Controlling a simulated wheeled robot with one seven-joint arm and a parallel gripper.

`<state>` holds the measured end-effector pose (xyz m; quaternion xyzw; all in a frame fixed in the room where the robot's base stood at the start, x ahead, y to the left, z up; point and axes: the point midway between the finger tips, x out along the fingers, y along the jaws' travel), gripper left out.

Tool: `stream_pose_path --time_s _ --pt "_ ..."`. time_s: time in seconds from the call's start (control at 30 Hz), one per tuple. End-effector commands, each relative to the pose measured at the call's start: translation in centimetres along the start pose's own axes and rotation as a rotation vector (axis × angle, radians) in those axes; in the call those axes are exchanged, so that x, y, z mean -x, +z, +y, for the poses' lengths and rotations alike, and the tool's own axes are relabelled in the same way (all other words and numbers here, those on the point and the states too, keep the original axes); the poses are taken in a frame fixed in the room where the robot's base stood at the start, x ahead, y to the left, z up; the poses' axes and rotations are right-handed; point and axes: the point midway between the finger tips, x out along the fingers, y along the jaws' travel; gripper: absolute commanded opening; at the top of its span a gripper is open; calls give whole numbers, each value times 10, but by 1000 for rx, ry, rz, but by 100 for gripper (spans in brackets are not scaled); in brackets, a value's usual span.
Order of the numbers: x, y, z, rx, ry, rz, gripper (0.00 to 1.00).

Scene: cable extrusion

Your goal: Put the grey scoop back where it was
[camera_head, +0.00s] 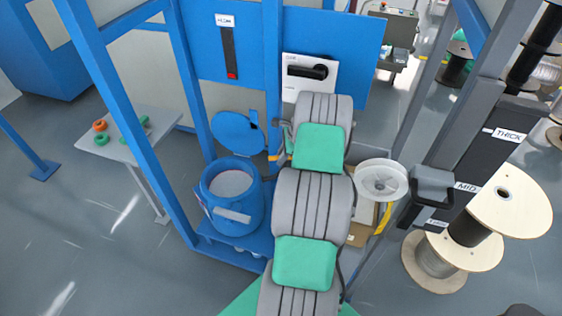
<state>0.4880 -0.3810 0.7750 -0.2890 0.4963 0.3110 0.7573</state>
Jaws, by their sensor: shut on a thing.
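My arm reaches away from the bottom of the picture, and its far end hides most of my gripper (284,134). Only a small grey piece shows at the left of the arm's end, in front of the blue frame. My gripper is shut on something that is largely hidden. I cannot make out the grey scoop as a separate shape. A blue barrel (250,218) with pale grey material inside stands left of my arm. Its round blue lid (237,134) is open behind it.
A blue post frame (182,65) surrounds the barrel. A white panel with a black handle (306,76) is behind my arm's end. A white funnel-like dish (381,179) is close at the right. Cable spools (510,203) stand further right. A small table (122,143) with rings is at the left.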

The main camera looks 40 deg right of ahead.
Motion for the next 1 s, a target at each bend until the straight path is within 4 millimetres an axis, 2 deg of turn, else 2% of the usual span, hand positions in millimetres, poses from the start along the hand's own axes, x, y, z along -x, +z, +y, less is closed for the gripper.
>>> stream_pose_path --time_s 0.1,0.17,0.47,0.5,0.73,1.0 --pt "-18 -5 5 -3 6 -1 0" --pt "-22 -7 5 -2 3 -1 0" --pt "-28 -9 6 -1 3 -1 0" --pt "-27 -9 6 -1 4 -1 18" --pt "-26 -8 6 -1 4 -1 37" --pt "-24 -8 6 -1 4 -1 38"
